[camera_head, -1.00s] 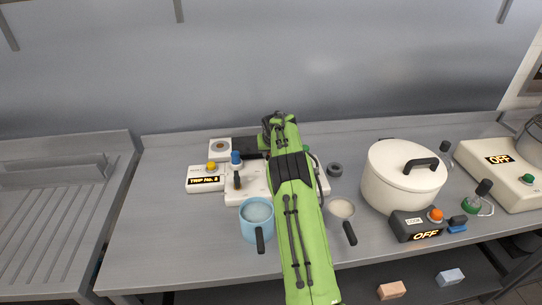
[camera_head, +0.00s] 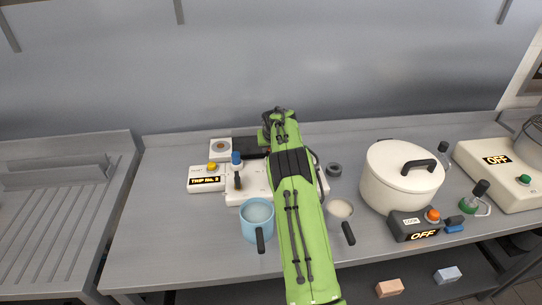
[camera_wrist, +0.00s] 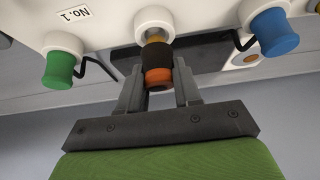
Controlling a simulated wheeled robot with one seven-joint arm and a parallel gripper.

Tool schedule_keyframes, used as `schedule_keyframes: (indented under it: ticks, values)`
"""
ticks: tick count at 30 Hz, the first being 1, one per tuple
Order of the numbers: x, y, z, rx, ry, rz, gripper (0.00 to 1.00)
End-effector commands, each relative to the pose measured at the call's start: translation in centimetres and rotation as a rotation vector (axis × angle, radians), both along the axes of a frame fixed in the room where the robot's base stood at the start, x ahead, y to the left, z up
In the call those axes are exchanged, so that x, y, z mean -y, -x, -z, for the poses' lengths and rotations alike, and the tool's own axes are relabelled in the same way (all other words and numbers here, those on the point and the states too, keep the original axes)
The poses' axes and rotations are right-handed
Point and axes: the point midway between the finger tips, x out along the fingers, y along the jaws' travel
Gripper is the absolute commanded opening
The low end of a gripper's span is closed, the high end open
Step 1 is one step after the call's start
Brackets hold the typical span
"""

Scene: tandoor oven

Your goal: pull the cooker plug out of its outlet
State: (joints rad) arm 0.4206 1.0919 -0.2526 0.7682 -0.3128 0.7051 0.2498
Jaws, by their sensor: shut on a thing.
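In the wrist view my gripper (camera_wrist: 158,88) is shut on a black plug with an orange end (camera_wrist: 158,66). The plug is in front of a round white socket (camera_wrist: 154,20) on the white outlet block (camera_wrist: 98,12). A brownish-gold section shows between the black body and the socket; I cannot tell how deep the plug sits. A green plug (camera_wrist: 59,68) and a blue plug (camera_wrist: 276,32), each with a black cord, stand on either side. In the head view the block (camera_head: 255,178) shows, but my green arm hides the gripper and the held plug.
A light blue pan (camera_head: 257,212) and a small pan (camera_head: 340,208) stand in front of the block. A white lidded pot (camera_head: 385,187) and a black control box reading OFF (camera_head: 415,224) are to the right. A box reading TRIP (camera_head: 206,180) is left. The left worktop is clear.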

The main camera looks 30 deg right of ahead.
Motion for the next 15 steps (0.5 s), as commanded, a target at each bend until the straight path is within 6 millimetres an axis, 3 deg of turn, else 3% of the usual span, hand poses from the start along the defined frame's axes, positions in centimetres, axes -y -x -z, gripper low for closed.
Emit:
schedule_keyframes:
  ticks: [15]
  values:
    - [0.0, 0.0, -3.1, 0.001, 0.0, 0.001, 0.0]
